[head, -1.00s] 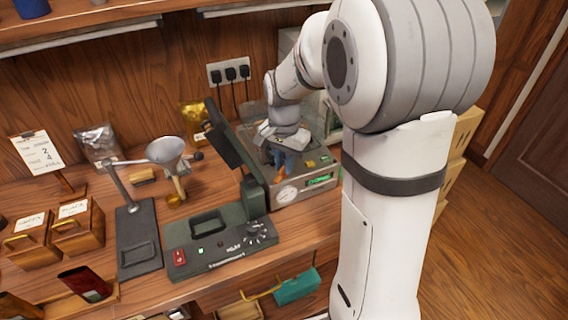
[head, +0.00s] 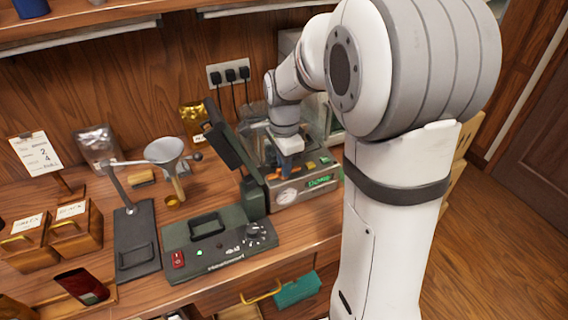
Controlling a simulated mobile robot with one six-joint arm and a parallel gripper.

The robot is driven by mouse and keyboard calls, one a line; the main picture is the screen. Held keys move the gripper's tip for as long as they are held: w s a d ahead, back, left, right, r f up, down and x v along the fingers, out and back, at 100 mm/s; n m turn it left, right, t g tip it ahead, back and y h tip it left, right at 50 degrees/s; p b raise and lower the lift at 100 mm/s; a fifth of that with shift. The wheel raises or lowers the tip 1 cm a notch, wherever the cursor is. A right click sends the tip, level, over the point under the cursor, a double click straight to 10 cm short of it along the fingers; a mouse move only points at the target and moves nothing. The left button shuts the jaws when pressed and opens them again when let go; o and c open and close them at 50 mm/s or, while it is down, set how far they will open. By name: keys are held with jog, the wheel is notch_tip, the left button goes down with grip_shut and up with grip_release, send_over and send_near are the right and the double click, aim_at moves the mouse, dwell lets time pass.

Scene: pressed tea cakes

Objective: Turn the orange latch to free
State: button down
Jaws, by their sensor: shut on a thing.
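A clear cover (head: 252,112) stands behind and beside the gripper.
A dark green press (head: 220,242) with a raised arm stands close in front and left of the machine. A funnel stand (head: 135,222) is farther left. Wooden boxes (head: 78,228) line the left side. My arm covers the right.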

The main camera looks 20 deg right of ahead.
dwell(0.4)
jog(key=c, duration=1.5)
grip_release()
jog(key=shift+r, duration=0.15)
notch_tip(320, 180, up, 8)
jog(key=shift+f, duration=0.2)
jog(key=s+f+n+t, duration=0.1)
jog(key=s+n, duration=0.4)
jog(key=s, duration=0.1)
jog(key=s+f+n+t, duration=0.1)
jog(key=s+n, duration=0.4)
jog(key=s, duration=0.1)
jog(key=s+n+t, duration=0.1)
jog(key=s+n, duration=0.5)
jog(key=shift+s+f, duration=0.15)
jog(key=shift+f, duration=0.25)
